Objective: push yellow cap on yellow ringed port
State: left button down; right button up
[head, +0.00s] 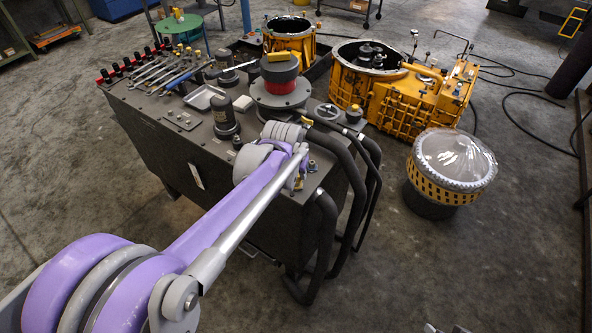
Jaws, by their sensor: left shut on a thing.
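My left arm reaches in from the lower left over the dark workbench. My left gripper (301,180) is at the bench's right end, largely hidden behind my own wrist. It is shut on a small yellow piece (302,184), which looks like the yellow cap, low beside the wrist. I cannot make out a yellow ringed port at this size; it may be hidden by my wrist. A small grey part (443,328) at the bottom edge may be my right gripper, too cut off to read.
The workbench (150,112) carries tools, dark cylinders and a red-and-black drum (281,72). Thick dark hoses (350,190) loop off its right end. An orange housing (395,105) stands behind; a clear-domed drum (452,165) stands right.

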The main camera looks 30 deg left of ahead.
pick_arm(q)
jog(key=shift+f+b, duration=0.65)
jog(key=shift+f, duration=0.45)
dwell(0.9)
jog(key=shift+c, duration=2.3)
grip_release()
jog(key=shift+r, duration=0.15)
jog(key=shift+r+p, duration=1)
jog(key=shift+r, duration=0.4)
